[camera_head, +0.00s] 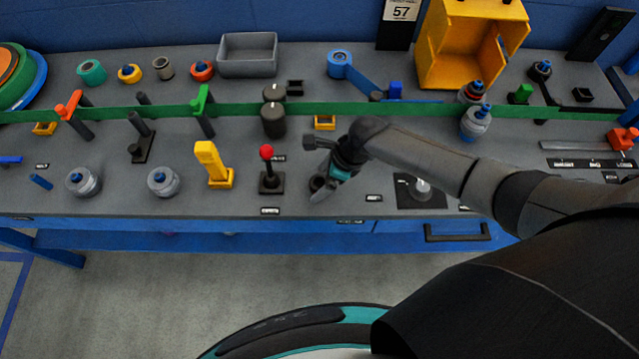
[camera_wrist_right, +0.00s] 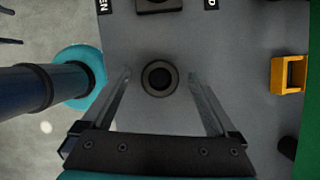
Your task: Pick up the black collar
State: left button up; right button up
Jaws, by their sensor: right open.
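The black collar (camera_wrist_right: 160,78) is a short dark ring with a round hole, lying on the grey panel in the right wrist view. In the head view the collar (camera_head: 317,184) is partly hidden by my right gripper (camera_head: 326,190), near the panel's front edge. My right gripper (camera_wrist_right: 160,72) is open, with one finger on each side of the collar and a visible gap on both sides. Nothing is held. I cannot tell the exact height of the fingertips over the panel. My left gripper is not in view.
A red-knobbed lever (camera_head: 268,167) stands just left of the collar. A small yellow holder (camera_head: 325,122) and two black cylinders (camera_head: 273,120) sit behind, near the green strip (camera_head: 365,108). A black plate with a pale knob (camera_head: 420,190) lies to the right.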

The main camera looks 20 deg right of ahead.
grip_shut()
dwell(0.8)
jog(key=shift+r, duration=0.1)
notch_tip(320, 180, up, 20)
jog(key=p, duration=0.4)
jog(key=shift+p, duration=0.3)
jog(key=shift+d, duration=0.1)
